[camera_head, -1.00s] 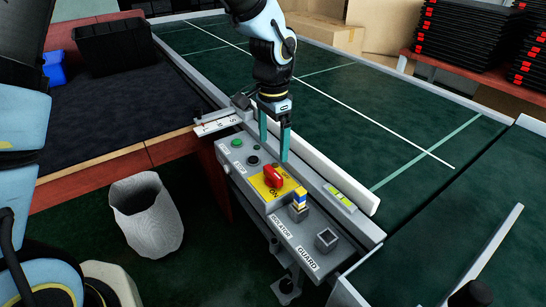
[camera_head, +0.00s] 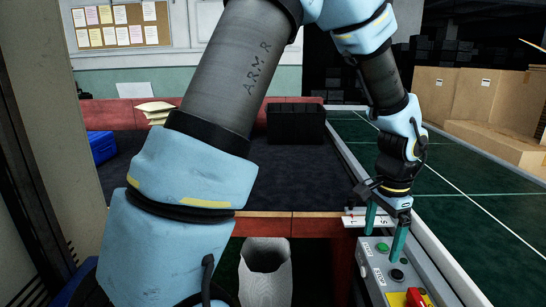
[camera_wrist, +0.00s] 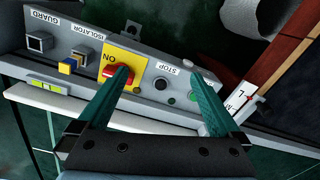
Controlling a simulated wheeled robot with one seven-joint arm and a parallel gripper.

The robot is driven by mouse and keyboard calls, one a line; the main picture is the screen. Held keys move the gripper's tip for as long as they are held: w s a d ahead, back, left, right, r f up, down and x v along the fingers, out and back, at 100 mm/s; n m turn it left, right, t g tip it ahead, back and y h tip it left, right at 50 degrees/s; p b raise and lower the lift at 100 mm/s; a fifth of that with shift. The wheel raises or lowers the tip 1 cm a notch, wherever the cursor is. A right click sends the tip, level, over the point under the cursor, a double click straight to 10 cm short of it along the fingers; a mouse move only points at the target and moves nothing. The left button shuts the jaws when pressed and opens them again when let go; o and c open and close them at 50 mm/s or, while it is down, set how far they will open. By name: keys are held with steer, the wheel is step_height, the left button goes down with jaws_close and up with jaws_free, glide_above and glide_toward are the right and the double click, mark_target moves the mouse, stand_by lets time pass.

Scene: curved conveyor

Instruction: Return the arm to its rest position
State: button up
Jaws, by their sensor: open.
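My gripper (camera_head: 385,232) hangs fingers-down over the control panel (camera_head: 376,280) at the conveyor's near edge. Its two green fingers (camera_wrist: 160,75) are apart with nothing between them. In the wrist view the panel carries a red switch (camera_wrist: 118,84) on a yellow plate, a black button (camera_wrist: 161,84) by the STOP label, and a green button (camera_wrist: 193,96). The left fingertip overlaps the red switch in that view; I cannot tell whether they touch. My arm reaches across the head view, bent down to the panel.
The green conveyor (camera_head: 455,215) lies right of the panel. A dark table with a black crate (camera_head: 296,123) and blue bin (camera_head: 102,147) is at left. A pale waste bin (camera_head: 265,278) stands below. Cardboard boxes (camera_head: 445,95) are at the back right.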

steer(key=w+a+r+n, duration=0.1)
steer(key=a+n, duration=0.6)
steer(key=a, duration=0.9)
steer(key=w+a+r+n+t, duration=0.1)
steer(key=a+n, duration=0.6)
steer(key=a, duration=0.9)
steer(key=shift+w+a+r, duration=0.15)
steer(key=shift+a+r, duration=0.15)
steer(key=shift+r, duration=0.6)
